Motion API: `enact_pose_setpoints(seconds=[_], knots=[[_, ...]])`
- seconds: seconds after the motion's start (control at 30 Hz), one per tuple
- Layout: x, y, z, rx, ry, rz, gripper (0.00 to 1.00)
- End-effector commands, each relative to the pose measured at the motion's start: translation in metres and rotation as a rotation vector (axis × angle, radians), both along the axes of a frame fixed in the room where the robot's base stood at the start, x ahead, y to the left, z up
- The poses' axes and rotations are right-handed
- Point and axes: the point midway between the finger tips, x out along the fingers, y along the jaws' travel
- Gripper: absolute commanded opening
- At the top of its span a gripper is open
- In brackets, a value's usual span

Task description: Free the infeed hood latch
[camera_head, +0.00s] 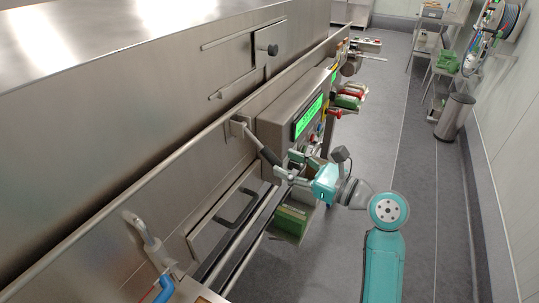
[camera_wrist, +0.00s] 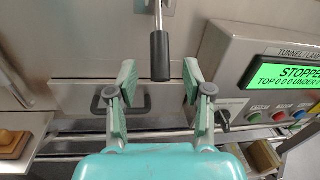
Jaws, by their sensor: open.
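A lever with a metal rod and a black grip (camera_head: 269,156) hangs from a bracket (camera_head: 238,128) on the steel side wall. The black grip also shows in the wrist view (camera_wrist: 160,56), pointing down at the picture's middle. My gripper (camera_head: 286,172) is open, and in the wrist view its fingers (camera_wrist: 160,80) stand left and right of the grip's lower end, with gaps on both sides. I cannot tell the depth between them. Another metal latch (camera_head: 146,234) with a blue part (camera_head: 164,288) is on the wall at lower left. Which one is the infeed hood latch is not labelled.
A control box (camera_head: 292,112) with a green screen reading "STOPPE…" (camera_wrist: 285,73) and coloured buttons juts out beside the lever. A panel with a dark handle (camera_head: 237,208) lies below.

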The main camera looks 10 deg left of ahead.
Motion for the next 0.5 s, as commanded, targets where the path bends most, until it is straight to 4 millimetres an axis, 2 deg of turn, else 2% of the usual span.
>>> enact_pose_setpoints(seconds=[0.03,0.2,0.5], knots=[[0.004,0.01,0.0,0.0,-0.001,0.003,0.51],[0.016,0.033,0.0,-0.001,-0.001,0.002,0.51],[0.027,0.052,0.0,0.0,-0.001,-0.001,0.51]])
